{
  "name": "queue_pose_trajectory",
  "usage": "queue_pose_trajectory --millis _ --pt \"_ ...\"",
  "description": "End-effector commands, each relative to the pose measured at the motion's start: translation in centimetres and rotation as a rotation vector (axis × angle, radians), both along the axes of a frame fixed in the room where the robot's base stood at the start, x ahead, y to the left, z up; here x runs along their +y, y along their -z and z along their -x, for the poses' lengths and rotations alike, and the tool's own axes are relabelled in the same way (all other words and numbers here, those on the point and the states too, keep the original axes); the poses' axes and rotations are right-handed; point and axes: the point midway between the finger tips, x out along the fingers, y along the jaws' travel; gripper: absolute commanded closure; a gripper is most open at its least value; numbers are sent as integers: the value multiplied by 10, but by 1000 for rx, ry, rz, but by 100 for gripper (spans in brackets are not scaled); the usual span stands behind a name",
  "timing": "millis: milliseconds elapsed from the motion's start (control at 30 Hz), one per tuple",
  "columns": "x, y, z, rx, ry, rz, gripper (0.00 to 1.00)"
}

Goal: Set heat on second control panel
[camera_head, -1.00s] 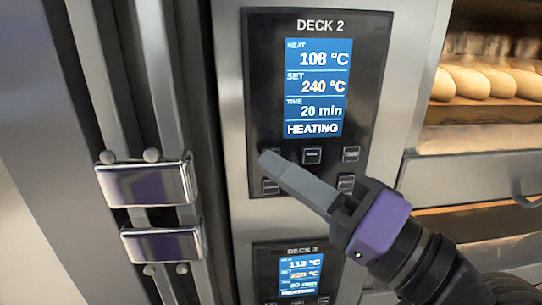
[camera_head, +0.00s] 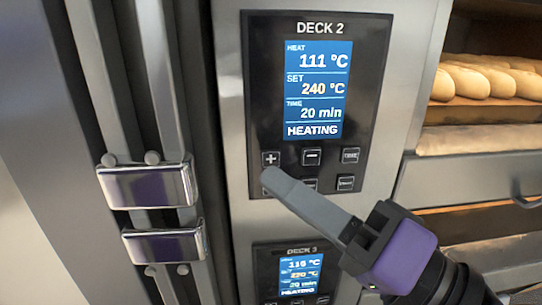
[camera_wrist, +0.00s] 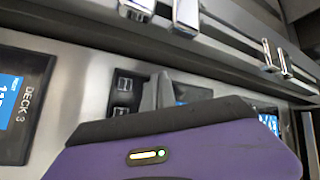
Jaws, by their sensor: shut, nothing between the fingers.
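The DECK 2 control panel (camera_head: 316,100) is black with a blue screen (camera_head: 314,90) reading heat 111 °C, set 240 °C, time 20 min, HEATING. Under the screen are the plus button (camera_head: 271,159), the minus button (camera_head: 312,157) and a button at the right (camera_head: 350,155). A lower row is partly hidden by my gripper (camera_head: 272,180). My gripper is shut and empty. Its tip lies over the lower left button, just below the plus button; I cannot tell whether it touches. In the wrist view the grey fingers (camera_wrist: 157,92) stand in front of the panel.
The DECK 3 panel (camera_head: 292,272) is below, reading about 116 °C. Vertical metal rails with shiny brackets (camera_head: 147,186) stand at the left.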

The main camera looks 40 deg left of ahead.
Motion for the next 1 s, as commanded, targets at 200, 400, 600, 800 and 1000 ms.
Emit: queue_pose_trajectory --millis 200,400,600,800,1000 --pt "-16 0 13 1 1 -1 100" --pt "-25 0 21 1 0 0 100" --pt "-25 0 22 1 0 0 100" --pt "-25 0 22 1 0 0 100" --pt "-25 0 22 -1 0 0 100"
